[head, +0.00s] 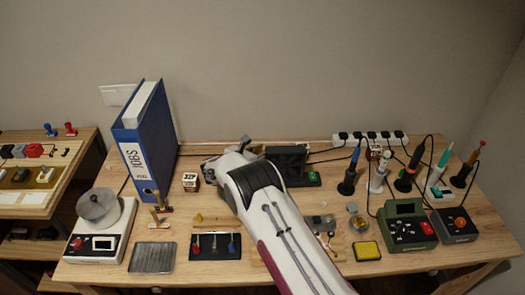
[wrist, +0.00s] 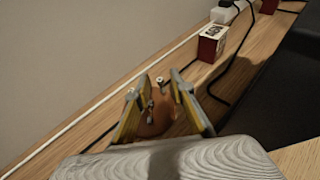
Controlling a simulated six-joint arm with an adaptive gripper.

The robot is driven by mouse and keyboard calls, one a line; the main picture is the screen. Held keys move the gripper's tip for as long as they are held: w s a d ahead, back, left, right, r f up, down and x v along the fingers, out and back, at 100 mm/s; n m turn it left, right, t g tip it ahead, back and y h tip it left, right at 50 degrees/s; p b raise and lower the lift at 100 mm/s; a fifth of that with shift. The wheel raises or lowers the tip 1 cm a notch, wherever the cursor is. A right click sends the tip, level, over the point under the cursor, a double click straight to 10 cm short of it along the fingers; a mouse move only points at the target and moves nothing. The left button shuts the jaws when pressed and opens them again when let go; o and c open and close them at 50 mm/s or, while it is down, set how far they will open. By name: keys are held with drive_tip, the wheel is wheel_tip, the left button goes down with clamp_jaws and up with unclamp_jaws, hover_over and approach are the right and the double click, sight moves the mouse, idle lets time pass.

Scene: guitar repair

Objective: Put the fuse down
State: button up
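My gripper (wrist: 160,84) shows in the wrist view with its two yellow-and-grey fingers apart, low over the back strip of the wooden table. A small metallic piece (wrist: 159,81) shows between the fingertips, with a gap on both sides. It may be the fuse, but it is too small to tell. A rounded brown thing (wrist: 157,122) lies behind it, between the fingers; I cannot tell what it is. In the head view my own arm hides the fingertips and the spot beneath them.
A red-and-white box (wrist: 211,43) and a white power strip (wrist: 232,10) with black cables stand beyond the fingers. A blue binder (head: 150,140) stands left of my arm. The wall runs close behind.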

drive_tip(key=shift+s+a+r, duration=0.3)
drive_tip(key=shift+s+a, duration=0.15)
drive_tip(key=shift+s, duration=0.05)
wheel_tip(320, 180, up, 7)
drive_tip(key=shift+s+a+r, duration=0.2)
drive_tip(key=shift+s+a, duration=0.05)
drive_tip(key=shift+s, duration=0.2)
idle(0.5)
